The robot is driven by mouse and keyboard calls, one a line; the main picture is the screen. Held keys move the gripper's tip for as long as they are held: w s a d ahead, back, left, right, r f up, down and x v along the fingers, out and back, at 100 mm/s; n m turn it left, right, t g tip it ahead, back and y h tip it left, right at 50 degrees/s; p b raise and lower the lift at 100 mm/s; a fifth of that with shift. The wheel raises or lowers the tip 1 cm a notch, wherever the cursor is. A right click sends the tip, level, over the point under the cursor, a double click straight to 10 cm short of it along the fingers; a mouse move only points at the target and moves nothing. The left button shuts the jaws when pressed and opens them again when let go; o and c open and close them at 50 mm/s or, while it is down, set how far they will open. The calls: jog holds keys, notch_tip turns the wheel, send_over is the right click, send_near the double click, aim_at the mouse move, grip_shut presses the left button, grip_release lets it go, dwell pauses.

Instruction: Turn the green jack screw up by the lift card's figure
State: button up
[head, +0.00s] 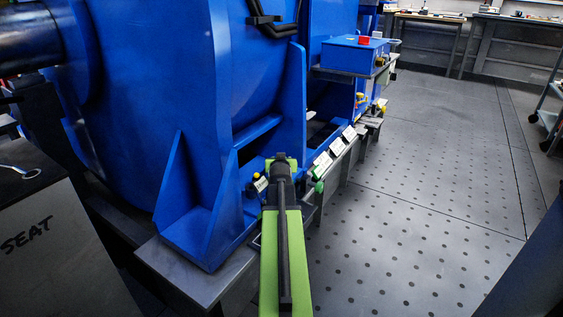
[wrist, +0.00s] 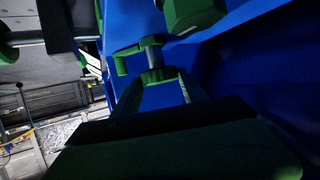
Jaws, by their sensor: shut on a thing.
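In the wrist view the green jack screw (wrist: 158,75) has a green head with a side arm and a bare grey shank. My gripper (wrist: 160,84) has one finger on each side of the green head and is shut on it. In the head view my green and black arm reaches to the foot of the blue motor and hides the gripped screw. Small white cards (head: 322,160) stand in a row along the base rail; their figures are too small to read.
The big blue motor (head: 250,90) fills the left, with its foot gusset (head: 180,200) close to my arm. A green knob (head: 319,186) sits right of my arm. A grey SEAT block (head: 60,250) stands at left. The dotted floor (head: 420,200) at right is clear.

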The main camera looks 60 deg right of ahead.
jog(key=shift+g, duration=0.3)
jog(key=o, duration=1.4)
jog(key=shift+f, duration=0.1)
